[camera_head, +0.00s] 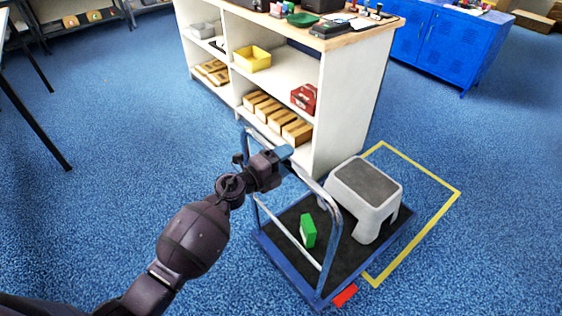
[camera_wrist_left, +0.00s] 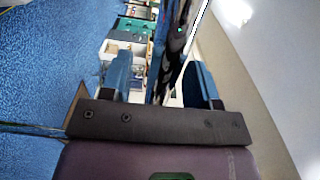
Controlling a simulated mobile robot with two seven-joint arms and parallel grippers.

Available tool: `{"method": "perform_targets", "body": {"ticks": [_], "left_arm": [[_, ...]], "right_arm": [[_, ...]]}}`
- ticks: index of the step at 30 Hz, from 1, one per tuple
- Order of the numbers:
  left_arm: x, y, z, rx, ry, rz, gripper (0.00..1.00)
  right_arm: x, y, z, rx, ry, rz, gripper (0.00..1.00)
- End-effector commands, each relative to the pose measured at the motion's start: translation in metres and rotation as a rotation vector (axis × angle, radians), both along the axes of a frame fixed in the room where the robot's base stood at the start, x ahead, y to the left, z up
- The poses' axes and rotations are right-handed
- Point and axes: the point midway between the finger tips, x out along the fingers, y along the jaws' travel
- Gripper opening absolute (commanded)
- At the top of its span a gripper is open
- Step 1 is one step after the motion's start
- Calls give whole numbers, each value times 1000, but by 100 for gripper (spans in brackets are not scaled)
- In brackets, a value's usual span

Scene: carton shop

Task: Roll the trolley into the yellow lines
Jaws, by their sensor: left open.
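The trolley (camera_head: 262,243) has a blue-edged deck with a black mat and a bent metal push handle (camera_head: 333,232) at its left end. The yellow lines (camera_head: 420,240) mark a rectangle on the floor at the right. The trolley's right part overlaps that area, while its handle end stands outside to the left. My left gripper (camera_head: 286,154) is open at the top bar of the handle. In the left wrist view a dark bar shows between the blue fingers (camera_wrist_left: 158,82); I cannot tell whether they touch it. My right gripper is out of view.
A grey-white step stool (camera_head: 378,208) and a green box (camera_head: 308,231) ride on the trolley. A red piece (camera_head: 345,295) lies by its front edge. A white shelf unit (camera_head: 345,100) stands close behind; a blue cabinet (camera_head: 440,45) is farther back.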

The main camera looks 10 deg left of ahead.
Motion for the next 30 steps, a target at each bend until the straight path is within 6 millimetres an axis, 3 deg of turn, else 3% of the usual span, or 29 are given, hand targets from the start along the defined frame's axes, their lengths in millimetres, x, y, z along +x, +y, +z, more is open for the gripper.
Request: {"method": "perform_targets", "body": {"ticks": [7,17,30], "left_arm": [[0,0,0,0,0,0,52],[0,0,-1,1,1,0,2],[0,0,-2,1,3,0,0]], "right_arm": [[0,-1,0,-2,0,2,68],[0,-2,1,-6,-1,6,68],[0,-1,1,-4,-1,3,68]]}}
